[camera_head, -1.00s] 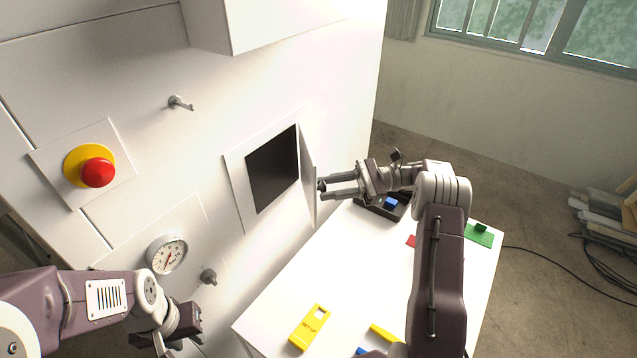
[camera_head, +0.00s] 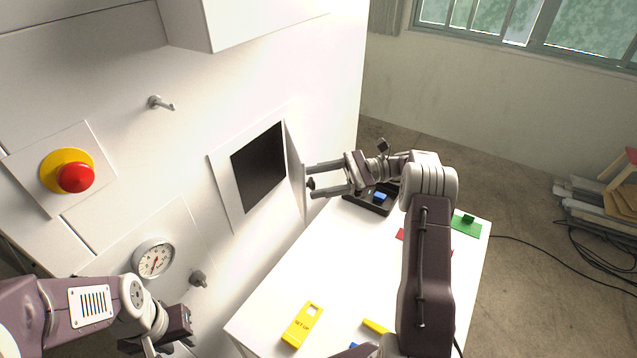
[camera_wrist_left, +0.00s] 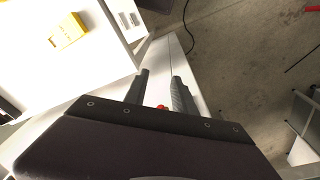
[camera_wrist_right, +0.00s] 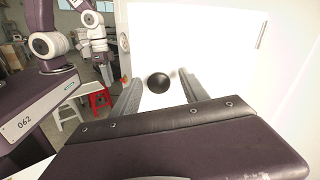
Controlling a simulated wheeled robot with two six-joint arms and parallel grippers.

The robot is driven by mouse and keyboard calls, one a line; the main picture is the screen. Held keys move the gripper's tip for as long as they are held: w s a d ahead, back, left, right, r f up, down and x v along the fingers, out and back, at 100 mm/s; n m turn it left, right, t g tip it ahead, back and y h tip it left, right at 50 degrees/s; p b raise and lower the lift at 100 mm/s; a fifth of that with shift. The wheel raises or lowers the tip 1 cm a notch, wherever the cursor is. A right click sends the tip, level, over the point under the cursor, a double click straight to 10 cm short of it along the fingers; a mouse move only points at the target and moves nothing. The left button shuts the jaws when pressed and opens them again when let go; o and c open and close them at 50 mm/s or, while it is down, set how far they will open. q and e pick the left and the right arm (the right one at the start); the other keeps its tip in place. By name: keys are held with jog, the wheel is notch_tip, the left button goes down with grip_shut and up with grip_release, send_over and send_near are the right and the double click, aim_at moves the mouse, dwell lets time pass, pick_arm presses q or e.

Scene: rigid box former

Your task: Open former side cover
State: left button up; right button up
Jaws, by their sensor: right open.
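The former's white front has a dark square opening (camera_head: 259,166) in a pale frame. A thin white cover panel (camera_head: 296,178) stands out from the wall at the opening's right edge, seen nearly edge-on. A round black knob (camera_head: 311,184) is on the panel's right side. My right gripper (camera_head: 310,181) is open, its fingers on either side of the knob. In the right wrist view the knob (camera_wrist_right: 158,83) sits between the fingertips, with gaps visible to both. My left gripper (camera_wrist_left: 162,85) is open and empty, low beside the former's front.
A white table (camera_head: 270,300) below holds a yellow tag (camera_head: 303,324), a green piece (camera_head: 466,225) and a black tray (camera_head: 372,203) with a blue piece. A red emergency button (camera_head: 75,177), a gauge (camera_head: 153,258) and a peg (camera_head: 160,103) are on the former's wall.

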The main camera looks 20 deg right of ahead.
jog(key=s+d+r+p, duration=0.7)
jog(key=s+r+p, duration=0.2)
jog(key=p, duration=0.8)
jog(key=shift+s+r+p, duration=0.25)
jog(key=shift+r+p, duration=0.05)
jog(key=shift+r, duration=0.4)
